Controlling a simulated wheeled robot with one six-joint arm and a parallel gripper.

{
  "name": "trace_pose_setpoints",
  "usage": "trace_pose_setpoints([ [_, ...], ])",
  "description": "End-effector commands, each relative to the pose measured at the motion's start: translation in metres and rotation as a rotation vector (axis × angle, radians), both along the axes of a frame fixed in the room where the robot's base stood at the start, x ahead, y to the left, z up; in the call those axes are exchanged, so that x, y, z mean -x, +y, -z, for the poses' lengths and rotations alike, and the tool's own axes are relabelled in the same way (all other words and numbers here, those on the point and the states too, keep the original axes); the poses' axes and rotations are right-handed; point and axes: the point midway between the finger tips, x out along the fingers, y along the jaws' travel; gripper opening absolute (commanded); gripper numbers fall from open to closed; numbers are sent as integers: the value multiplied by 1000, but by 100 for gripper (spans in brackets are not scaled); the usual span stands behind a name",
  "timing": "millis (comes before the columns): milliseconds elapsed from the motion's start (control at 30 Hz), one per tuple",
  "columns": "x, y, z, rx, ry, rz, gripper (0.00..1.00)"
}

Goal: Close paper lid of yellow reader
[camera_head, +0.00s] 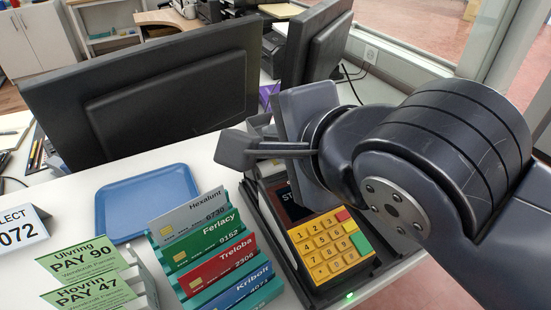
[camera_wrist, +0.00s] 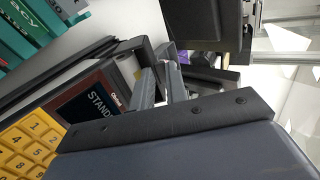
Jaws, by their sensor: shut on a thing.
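The yellow reader (camera_head: 328,243) stands in a dark cradle on the counter, with yellow keys and a dark screen. In the wrist view its screen (camera_wrist: 98,97) reads "STAND..." and its keypad (camera_wrist: 28,142) shows at lower left. My gripper (camera_head: 246,150) is at the reader's far end, above and behind the screen. In the wrist view my gripper's fingers (camera_wrist: 160,84) are close together just past the screen. They are shut on what appears to be the paper lid (camera_head: 262,122), a grey part mostly hidden by the gripper. The lid's exact angle cannot be told.
A rack of cards (camera_head: 212,250) stands close left of the reader. A blue tray (camera_head: 145,200) lies farther left, near green pay slips (camera_head: 90,275). A large monitor (camera_head: 150,95) and a second monitor (camera_head: 318,45) stand behind. Bare counter shows around the tray.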

Motion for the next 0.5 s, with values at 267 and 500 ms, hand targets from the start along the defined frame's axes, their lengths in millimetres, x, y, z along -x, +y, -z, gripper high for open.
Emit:
trace_pose_setpoints([
  [267, 6, -3, 10, -58, -92, -2, 0],
  [500, 8, -5, 10, -84, -135, -2, 0],
])
